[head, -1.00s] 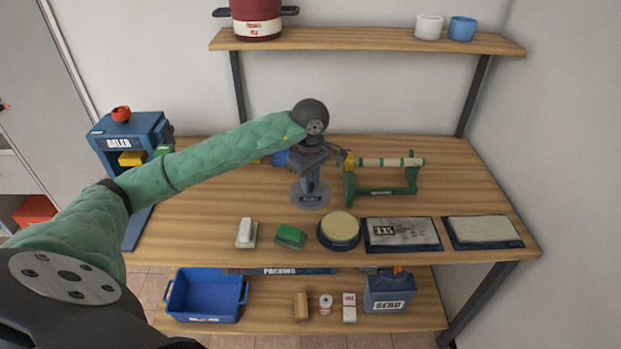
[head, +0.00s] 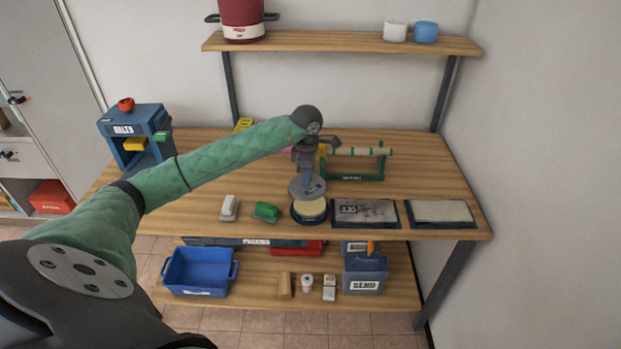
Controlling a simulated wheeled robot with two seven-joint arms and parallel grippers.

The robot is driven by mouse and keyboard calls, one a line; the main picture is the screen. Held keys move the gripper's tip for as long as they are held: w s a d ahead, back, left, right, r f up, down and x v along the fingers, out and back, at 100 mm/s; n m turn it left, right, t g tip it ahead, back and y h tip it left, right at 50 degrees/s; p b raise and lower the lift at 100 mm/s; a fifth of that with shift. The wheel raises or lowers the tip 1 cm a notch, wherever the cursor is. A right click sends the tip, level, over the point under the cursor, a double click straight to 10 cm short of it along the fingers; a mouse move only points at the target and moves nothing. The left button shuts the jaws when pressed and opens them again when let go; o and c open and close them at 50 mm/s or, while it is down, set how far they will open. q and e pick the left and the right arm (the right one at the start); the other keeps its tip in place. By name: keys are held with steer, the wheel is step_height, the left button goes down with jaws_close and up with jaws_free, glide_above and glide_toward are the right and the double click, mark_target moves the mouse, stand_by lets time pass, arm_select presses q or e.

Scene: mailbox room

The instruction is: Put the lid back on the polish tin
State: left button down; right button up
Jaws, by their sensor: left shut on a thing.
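The polish tin (head: 310,212) is a round dark tin with cream polish showing. It stands open near the front edge of the table, between a green block and a grey plate. My left gripper (head: 307,172) comes in from the left and points down. It is shut on the lid (head: 298,188), a grey-blue disc with a raised middle. The lid is just behind the tin and its front edge overlaps the tin's back rim in the picture. I cannot tell how high the lid is above the tin. My right gripper is not in view.
A white-grey block (head: 229,208) and a green block (head: 266,212) lie left of the tin. A dark-framed grey plate (head: 366,212) and a pale plate (head: 441,212) lie right. A green stand with a roller (head: 355,177) is behind. The table's right rear is clear.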

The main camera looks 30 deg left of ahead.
mark_target(310, 188)
arm_select(q)
steer(key=shift+w+d+f+n, duration=0.1)
steer(key=shift+w+d+n, duration=0.1)
steer(key=shift+n, duration=0.5)
steer(key=shift+d+n, duration=0.3)
steer(key=shift+n, duration=0.5)
steer(key=shift+w+a+f+n, duration=0.2)
steer(key=shift+a+n, duration=0.2)
steer(key=shift+s+d+f, duration=0.15)
steer(key=shift+d+f, duration=0.1)
steer(key=shift+d, duration=0.1)
steer(key=shift+a+f, duration=0.2)
steer(key=shift+f, duration=1)
steer(key=shift+f+b, duration=0.4)
steer(key=shift+f, duration=0.2)
steer(key=shift+d+f+b, duration=0.1)
steer(key=shift+f+b, duration=0.2)
steer(key=shift+b, duration=0.05)
steer(key=shift+f+b, duration=0.4)
steer(key=shift+f, duration=0.25)
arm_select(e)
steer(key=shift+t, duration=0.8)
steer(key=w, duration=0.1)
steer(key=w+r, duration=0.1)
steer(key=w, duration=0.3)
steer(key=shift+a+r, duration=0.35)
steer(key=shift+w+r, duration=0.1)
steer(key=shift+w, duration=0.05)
